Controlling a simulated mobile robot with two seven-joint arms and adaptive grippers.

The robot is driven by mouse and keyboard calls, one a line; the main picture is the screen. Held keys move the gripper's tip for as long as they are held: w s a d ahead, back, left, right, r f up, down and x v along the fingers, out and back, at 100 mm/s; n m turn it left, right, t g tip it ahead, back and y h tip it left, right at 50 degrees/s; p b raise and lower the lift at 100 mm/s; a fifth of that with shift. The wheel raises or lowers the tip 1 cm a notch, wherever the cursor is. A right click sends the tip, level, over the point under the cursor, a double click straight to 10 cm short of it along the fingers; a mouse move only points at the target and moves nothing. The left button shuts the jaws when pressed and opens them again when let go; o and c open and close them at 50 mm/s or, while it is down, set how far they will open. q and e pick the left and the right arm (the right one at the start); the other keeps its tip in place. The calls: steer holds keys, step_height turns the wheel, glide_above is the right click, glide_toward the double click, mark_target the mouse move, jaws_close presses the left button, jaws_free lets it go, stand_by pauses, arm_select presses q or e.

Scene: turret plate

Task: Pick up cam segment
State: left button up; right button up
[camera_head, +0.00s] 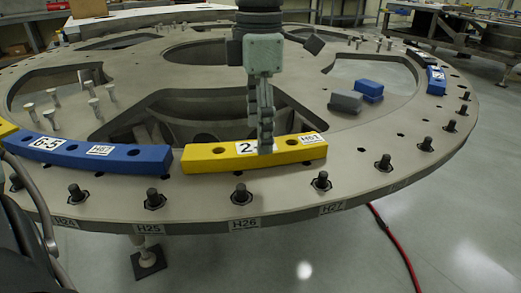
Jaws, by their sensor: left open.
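A yellow curved cam segment (215,158) with white labels lies on the rim of the large grey turret plate (390,185), near its front edge. A blue cam segment (120,158) labelled "6-5" lies to its left, almost end to end with it. My left gripper (266,148) comes down from above at the middle of the yellow segment. Its fingers are seen nearly edge-on and are open; the near one hides part of the yellow segment's label. Whether they touch the segment cannot be told. My right gripper is not in view.
Dark pegs (321,182) stand along the plate's rim. Blue (369,90) and grey (345,102) blocks lie on the plate at right, with another blue segment (436,80) on the far-right rim. The plate has large openings. A red cable (397,248) crosses the floor.

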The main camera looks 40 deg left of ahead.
mark_target(256, 152)
arm_select(q)
step_height(256, 152, down, 4)
steer(key=shift+r, duration=0.15)
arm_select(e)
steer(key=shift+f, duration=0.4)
arm_select(q)
steer(key=shift+w+r, duration=0.1)
steer(key=c, duration=1.6)
steer(key=shift+o, duration=0.2)
